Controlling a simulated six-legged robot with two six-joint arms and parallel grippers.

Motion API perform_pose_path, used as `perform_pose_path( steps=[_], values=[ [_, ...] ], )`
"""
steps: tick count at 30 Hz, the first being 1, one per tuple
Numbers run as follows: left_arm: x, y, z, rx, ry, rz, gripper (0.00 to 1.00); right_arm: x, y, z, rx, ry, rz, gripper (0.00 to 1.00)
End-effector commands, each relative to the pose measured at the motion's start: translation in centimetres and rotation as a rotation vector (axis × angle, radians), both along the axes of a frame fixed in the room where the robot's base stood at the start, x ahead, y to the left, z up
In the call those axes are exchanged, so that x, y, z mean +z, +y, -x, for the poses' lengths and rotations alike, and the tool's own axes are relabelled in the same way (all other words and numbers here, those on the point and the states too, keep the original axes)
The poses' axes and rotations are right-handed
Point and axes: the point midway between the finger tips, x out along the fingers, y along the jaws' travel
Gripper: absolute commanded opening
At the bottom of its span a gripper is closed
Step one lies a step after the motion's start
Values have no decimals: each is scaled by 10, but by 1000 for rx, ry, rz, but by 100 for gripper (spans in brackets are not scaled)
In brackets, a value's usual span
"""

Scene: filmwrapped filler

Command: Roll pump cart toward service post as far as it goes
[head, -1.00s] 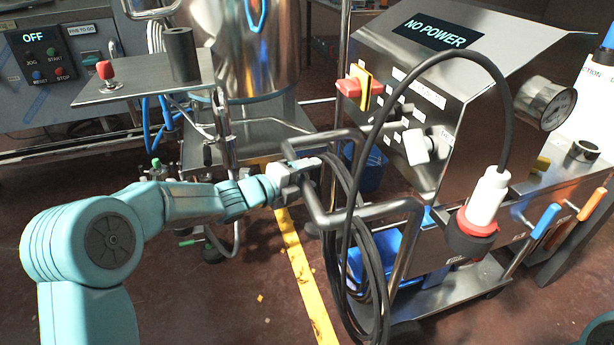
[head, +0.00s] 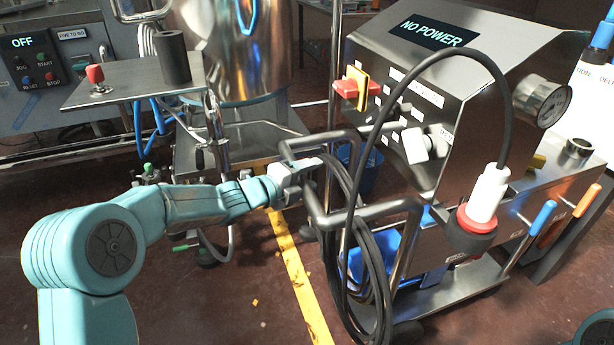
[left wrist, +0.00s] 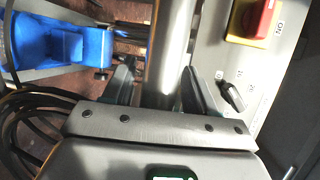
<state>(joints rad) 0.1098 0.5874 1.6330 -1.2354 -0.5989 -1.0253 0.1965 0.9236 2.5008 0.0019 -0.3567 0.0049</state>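The pump cart (head: 500,60) is the steel unit on the right in the head view, with a dark "NO POWER" display, a gauge and a looped black cable. Its dark handle bars (head: 375,212) stick out to the left. My left gripper (head: 308,167) is at the handle. In the left wrist view the bar (left wrist: 168,50) runs between the two fingers (left wrist: 160,92), which close around it. A white labelled column (head: 592,75) stands behind the cart at the right edge; I cannot tell whether it is the service post. My right gripper is out of the picture.
A yellow floor line (head: 300,270) runs left of the cart. A steel tank (head: 250,50) on a wheeled frame and a control cabinet marked "OFF" (head: 30,75) stand at the back left. The red-brown floor (head: 220,300) in front is mostly clear.

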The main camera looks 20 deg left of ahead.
Motion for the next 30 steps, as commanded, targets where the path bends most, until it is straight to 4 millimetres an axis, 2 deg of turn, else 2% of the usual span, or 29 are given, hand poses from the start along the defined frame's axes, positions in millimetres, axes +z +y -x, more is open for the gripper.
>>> perform_pose_path(
  steps=[5,8,21,25,30],
  values=[
    [1,3,3,2,1,-1,57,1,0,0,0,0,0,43],
    [4,11,13,4,2,-2,57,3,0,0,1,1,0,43],
    [25,70,103,5,1,-1,57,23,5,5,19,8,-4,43],
    [27,81,122,3,2,-1,57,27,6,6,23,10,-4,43],
    [29,88,133,1,1,0,57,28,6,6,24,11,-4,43]
  ],
)
